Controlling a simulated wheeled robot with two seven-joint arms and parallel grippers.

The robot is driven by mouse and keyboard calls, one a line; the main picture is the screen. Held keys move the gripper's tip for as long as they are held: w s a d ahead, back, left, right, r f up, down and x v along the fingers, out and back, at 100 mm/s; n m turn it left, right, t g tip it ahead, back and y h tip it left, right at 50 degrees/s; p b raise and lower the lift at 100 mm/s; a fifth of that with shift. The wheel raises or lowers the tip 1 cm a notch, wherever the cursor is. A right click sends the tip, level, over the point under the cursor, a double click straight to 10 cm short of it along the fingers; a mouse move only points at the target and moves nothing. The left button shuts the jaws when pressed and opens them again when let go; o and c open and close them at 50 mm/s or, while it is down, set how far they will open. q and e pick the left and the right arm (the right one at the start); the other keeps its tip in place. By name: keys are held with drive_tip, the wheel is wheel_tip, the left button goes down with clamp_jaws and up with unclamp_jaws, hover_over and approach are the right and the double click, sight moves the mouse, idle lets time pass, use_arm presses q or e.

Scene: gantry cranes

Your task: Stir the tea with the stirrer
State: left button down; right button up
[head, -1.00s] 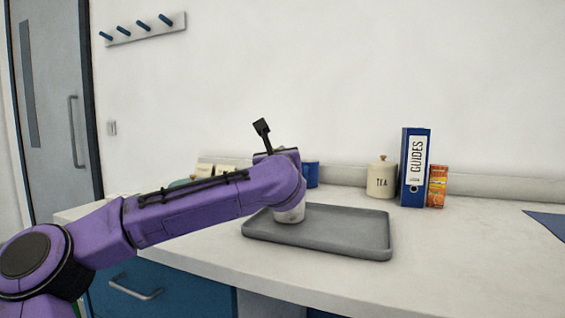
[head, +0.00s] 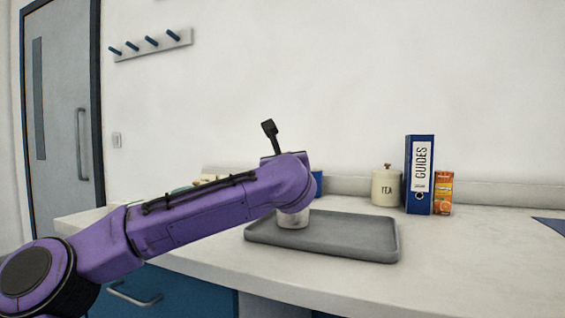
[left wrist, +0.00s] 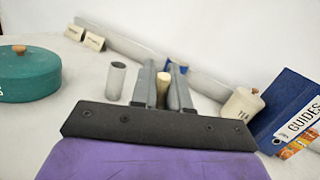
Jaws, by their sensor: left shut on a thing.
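My left gripper (left wrist: 164,75) is shut on a light wooden piece, probably the stirrer (left wrist: 163,88), which shows between its two grey fingers in the left wrist view. In the head view my purple wrist hides the fingers and the stirrer. A whitish cup (head: 292,220) stands on the grey tray (head: 345,250), directly below my wrist, its upper part hidden. I cannot tell whether the stirrer is inside the cup, or see any tea. My right gripper is not in view.
A partly hidden blue mug (head: 317,182) is behind my wrist. A teal pot (left wrist: 28,75) and grey cylinder (left wrist: 116,80) are left. The right counter is mostly clear.

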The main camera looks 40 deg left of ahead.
use_arm(q)
wheel_tip(320, 180, up, 10)
drive_tip(key=s+p, duration=0.2)
drive_tip(key=p, duration=0.3)
drive_tip(key=shift+a+f+p, duration=0.25)
drive_tip(key=shift+p, duration=0.05)
drive_tip(key=shift+w, duration=0.1)
idle(0.8)
wheel_tip(320, 180, up, 5)
drive_tip(key=p, duration=0.3)
drive_tip(key=shift+p, duration=0.4)
